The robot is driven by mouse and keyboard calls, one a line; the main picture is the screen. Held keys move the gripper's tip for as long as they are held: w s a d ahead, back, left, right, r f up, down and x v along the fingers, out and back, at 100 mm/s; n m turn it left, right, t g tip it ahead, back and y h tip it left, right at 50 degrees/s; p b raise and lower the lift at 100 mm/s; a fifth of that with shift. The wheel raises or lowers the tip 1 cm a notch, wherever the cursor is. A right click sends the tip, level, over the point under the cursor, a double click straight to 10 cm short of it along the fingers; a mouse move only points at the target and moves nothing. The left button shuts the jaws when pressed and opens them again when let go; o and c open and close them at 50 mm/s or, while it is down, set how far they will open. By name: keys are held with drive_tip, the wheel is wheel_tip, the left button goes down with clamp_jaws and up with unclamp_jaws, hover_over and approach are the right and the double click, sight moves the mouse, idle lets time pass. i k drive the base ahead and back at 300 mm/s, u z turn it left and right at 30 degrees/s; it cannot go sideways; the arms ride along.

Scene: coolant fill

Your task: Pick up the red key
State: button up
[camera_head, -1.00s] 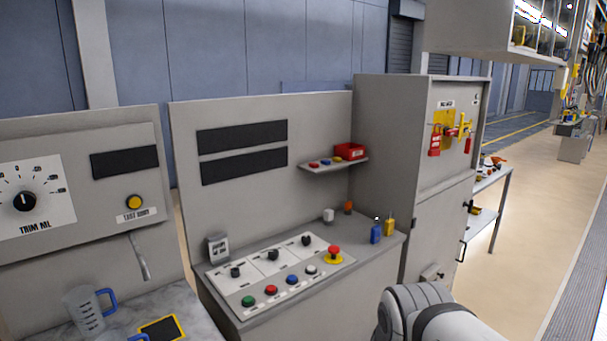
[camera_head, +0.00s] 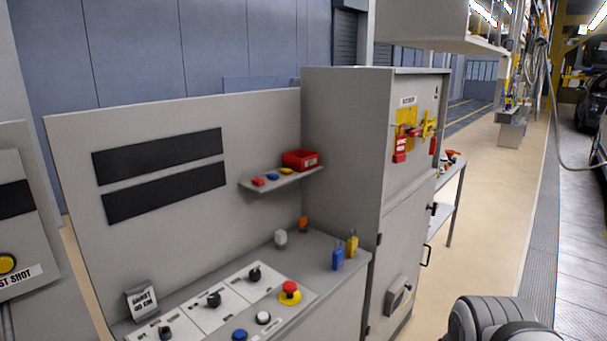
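A small red item (camera_head: 258,181) lies at the left end of the wall shelf (camera_head: 290,180), beside a small blue item (camera_head: 272,177) and a small yellow one (camera_head: 286,171). They are too small to tell whether they are keys. A red bin (camera_head: 300,160) stands behind them on the shelf; I cannot see into it. Red padlocks (camera_head: 399,151) hang on a yellow board on the grey cabinet. Part of my arm shows at the bottom right, but my gripper is out of view.
Below the shelf is a console with knobs, buttons and a red emergency stop (camera_head: 290,290). A blue padlock (camera_head: 338,259) and a yellow padlock (camera_head: 352,244) stand at its right end. The grey cabinet (camera_head: 345,160) adjoins it. Open floor (camera_head: 480,220) lies to the right.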

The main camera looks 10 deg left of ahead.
sight(259, 182)
drive_tip(key=i, duration=1.35)
drive_tip(key=u, duration=0.75)
